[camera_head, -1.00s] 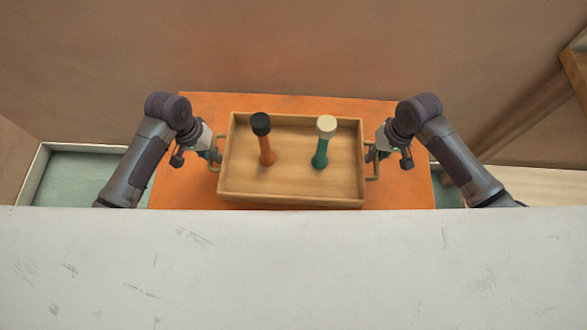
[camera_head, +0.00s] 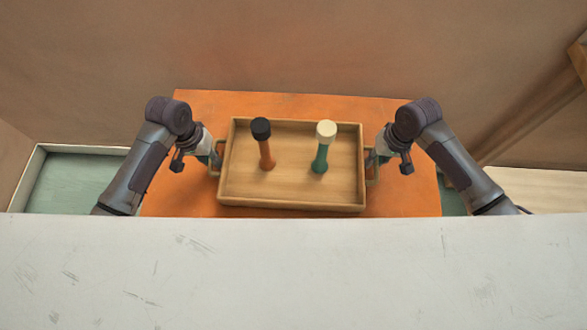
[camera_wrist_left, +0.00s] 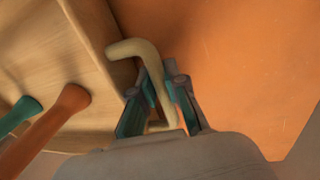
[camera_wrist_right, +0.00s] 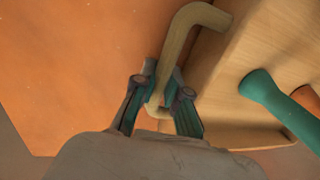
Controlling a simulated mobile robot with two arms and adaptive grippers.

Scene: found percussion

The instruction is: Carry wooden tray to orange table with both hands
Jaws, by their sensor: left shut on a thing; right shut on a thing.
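The wooden tray (camera_head: 292,195) is over the orange table (camera_head: 190,198) in the head view; I cannot tell whether it touches the tabletop. In it stand an orange-handled piece with a black head (camera_head: 266,150) and a green-handled piece with a cream head (camera_head: 322,150). My left gripper (camera_head: 215,160) is shut on the tray's left handle, which shows between the fingers in the left wrist view (camera_wrist_left: 155,85). My right gripper (camera_head: 371,160) is shut on the right handle, seen in the right wrist view (camera_wrist_right: 172,65).
A pale, scuffed surface (camera_head: 290,270) fills the front of the head view and hides the table's near edge. A brown wall (camera_head: 290,50) rises behind the table. A pale-rimmed green area (camera_head: 80,180) lies at the left. Orange tabletop is bare around the tray.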

